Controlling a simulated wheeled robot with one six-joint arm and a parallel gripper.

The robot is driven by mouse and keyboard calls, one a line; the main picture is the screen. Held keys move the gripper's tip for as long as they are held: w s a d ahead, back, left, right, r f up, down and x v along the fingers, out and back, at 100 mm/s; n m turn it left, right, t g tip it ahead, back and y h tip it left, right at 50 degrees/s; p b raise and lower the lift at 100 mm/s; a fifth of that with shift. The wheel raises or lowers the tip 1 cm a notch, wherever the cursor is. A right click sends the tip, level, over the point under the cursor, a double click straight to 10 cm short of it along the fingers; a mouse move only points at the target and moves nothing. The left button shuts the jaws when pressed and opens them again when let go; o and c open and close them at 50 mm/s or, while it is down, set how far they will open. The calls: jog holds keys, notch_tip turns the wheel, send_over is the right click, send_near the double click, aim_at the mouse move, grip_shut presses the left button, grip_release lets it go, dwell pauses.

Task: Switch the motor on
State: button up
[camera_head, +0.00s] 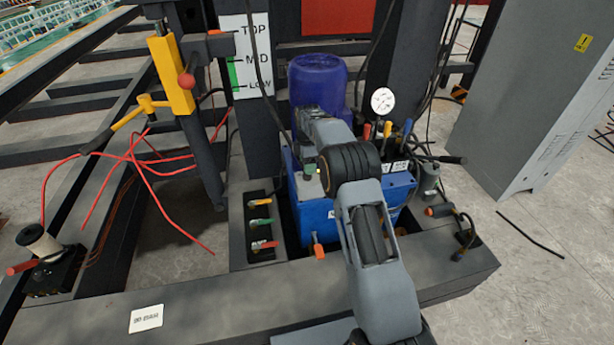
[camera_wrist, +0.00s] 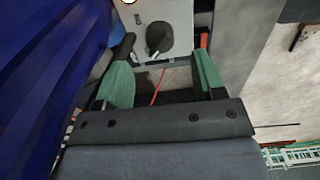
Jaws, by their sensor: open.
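In the wrist view, a black rotary knob (camera_wrist: 158,38) sits on a light grey panel (camera_wrist: 178,12) with small dark lettering to its left, too small to read surely. A yellow-edged round part shows at the panel's top edge. My gripper (camera_wrist: 163,74) is open, with green pads spread wide and nothing between them. The knob lies just beyond the pads, roughly between them, with no visible contact. In the head view my gripper end (camera_head: 308,140) is over the blue power unit (camera_head: 318,217), in front of the blue motor drum (camera_head: 318,82); the knob is hidden there.
The blue drum (camera_wrist: 45,70) is close at left in the wrist view. A pressure gauge (camera_head: 382,101) and coloured levers stand right of my arm. Coloured handles (camera_head: 262,222) are at left.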

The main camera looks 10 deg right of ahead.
jog(key=shift+f+b, duration=0.45)
jog(key=shift+f, duration=2.1)
jog(key=shift+c, duration=0.4)
jog(key=c, duration=0.8)
jog(key=shift+c, duration=0.2)
